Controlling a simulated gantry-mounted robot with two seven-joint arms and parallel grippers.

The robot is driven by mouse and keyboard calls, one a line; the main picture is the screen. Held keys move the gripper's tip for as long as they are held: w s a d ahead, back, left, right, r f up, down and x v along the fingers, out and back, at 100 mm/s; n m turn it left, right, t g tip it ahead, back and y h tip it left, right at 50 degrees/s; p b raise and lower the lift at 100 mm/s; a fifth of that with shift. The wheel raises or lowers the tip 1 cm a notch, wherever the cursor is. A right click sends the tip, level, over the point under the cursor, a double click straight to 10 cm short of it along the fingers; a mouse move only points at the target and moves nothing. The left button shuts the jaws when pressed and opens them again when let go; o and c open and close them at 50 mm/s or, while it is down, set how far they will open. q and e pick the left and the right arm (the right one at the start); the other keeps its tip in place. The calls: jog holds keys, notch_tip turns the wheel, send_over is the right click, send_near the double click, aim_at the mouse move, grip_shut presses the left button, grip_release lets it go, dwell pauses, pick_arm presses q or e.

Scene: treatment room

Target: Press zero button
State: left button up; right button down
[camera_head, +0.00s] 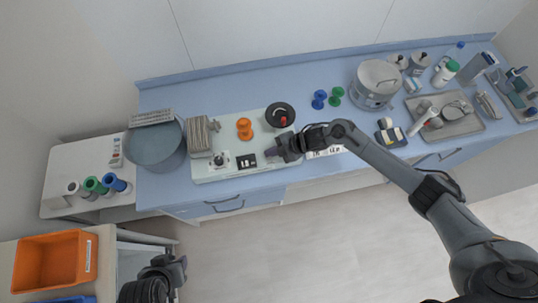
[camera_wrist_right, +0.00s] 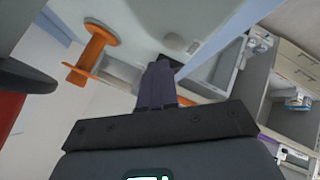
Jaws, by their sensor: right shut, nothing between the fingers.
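A pale board (camera_head: 205,176) lies on the blue bench and carries a small white unit with a dark knob (camera_head: 219,161) and a black panel with light marks (camera_head: 246,160). I cannot make out which control is the zero button. My right gripper (camera_head: 270,153) is at the board's front right part, just right of the black panel. In the right wrist view its fingers (camera_wrist_right: 158,72) are together and empty, pointing toward the pale board, where a small raised grey spot (camera_wrist_right: 193,47) shows. Contact cannot be told. My left gripper (camera_head: 182,262) is low at the left, its fingers unclear.
An orange spool (camera_head: 244,128) and a black round thing with red (camera_head: 280,115) stand behind my right gripper. A grey ribbed block (camera_head: 199,136) and large grey pot (camera_head: 157,148) stand left. An orange bin (camera_head: 50,262) is near my left arm.

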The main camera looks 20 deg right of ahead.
jog(key=shift+f, duration=0.1)
dwell(0.4)
jog(key=shift+f, duration=0.1)
jog(key=shift+f+b, duration=0.2)
jog(key=shift+b, duration=0.15)
